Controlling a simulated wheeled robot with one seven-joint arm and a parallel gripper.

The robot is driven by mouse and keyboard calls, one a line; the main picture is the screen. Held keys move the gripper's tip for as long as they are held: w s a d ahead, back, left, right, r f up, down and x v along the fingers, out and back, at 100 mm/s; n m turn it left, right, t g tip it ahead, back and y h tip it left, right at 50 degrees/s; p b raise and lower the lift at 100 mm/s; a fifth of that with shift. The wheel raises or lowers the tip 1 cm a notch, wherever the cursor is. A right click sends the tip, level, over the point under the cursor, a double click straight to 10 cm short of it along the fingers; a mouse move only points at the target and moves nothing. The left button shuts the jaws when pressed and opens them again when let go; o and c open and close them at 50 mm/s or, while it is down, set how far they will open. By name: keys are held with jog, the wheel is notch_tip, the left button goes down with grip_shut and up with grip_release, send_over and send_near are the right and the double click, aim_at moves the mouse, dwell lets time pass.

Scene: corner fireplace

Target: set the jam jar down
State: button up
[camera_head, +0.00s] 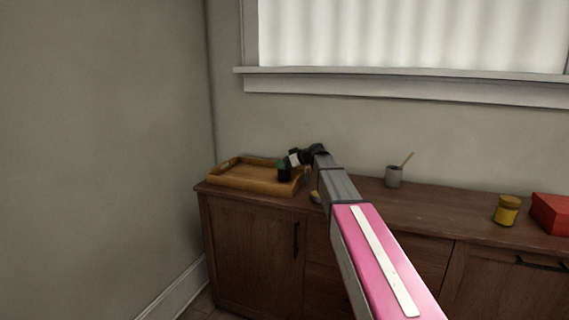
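A small dark jar with a green top, which looks like the jam jar (284,174), is at my gripper (288,162), over the right end of the wooden tray (222,182). My gripper reaches in from the right at the far end of my pink and grey arm, and its fingers appear shut on the jar. The fingers are small and dark, so their exact grip is hard to see. I cannot tell whether the jar's bottom touches the tray.
The tray lies at the left end of a brown wooden sideboard (440,208). A small yellow object (315,197) is partly hidden beside my arm. A grey cup with a stick (393,177), a yellow jar (507,211) and a red box (552,213) stand to the right.

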jog(key=o, duration=0.3)
jog(key=shift+r, duration=0.15)
jog(key=v, duration=1.2)
